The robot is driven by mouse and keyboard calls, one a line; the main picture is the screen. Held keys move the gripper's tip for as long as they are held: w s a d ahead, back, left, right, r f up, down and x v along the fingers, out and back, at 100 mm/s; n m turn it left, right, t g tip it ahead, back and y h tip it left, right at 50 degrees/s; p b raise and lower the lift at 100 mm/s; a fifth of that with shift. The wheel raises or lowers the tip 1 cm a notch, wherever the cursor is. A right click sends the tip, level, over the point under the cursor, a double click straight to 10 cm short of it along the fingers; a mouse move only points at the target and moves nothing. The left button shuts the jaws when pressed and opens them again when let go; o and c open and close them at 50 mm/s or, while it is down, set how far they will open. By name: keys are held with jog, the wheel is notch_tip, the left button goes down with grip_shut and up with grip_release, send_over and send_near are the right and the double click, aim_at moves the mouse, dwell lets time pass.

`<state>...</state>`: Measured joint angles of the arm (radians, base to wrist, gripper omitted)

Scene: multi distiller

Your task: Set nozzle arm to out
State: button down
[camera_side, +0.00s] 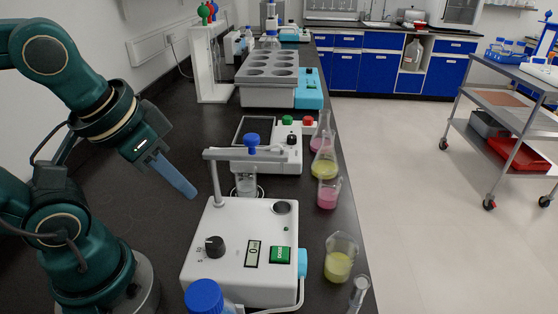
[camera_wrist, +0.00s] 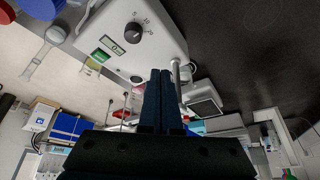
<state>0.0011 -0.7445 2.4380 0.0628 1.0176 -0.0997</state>
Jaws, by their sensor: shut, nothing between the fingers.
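The nozzle arm (camera_side: 262,155) is a grey horizontal bar on a post at the back left corner of a white box (camera_side: 243,250). The box has a black dial (camera_side: 214,246), a small display and a green button. My gripper (camera_side: 190,191) is shut and empty, left of the post and apart from it. In the wrist view its fingers (camera_wrist: 161,73) point at the box (camera_wrist: 150,50), with a grey post (camera_wrist: 177,75) just right of their tips.
Beakers and flasks with yellow and pink liquid, including a yellow beaker (camera_side: 339,259), stand along the bench's right edge. A blue-capped bottle (camera_side: 204,296) stands in front. Another instrument (camera_side: 272,146) and a multi-well unit (camera_side: 268,78) stand behind. Bare bench lies left of the box.

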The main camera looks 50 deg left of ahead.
notch_tip(320, 180, up, 10)
jog(key=w+m+y, duration=0.2)
jog(key=y, duration=0.1)
jog(key=d+r+m+t, duration=0.1)
jog(key=d+r, duration=0.1)
jog(key=d, duration=0.2)
jog(key=m+t+h, duration=0.1)
jog(key=m, duration=0.2)
send_near(262, 155)
jog(key=shift+x, duration=2.1)
jog(key=shift+n, duration=0.3)
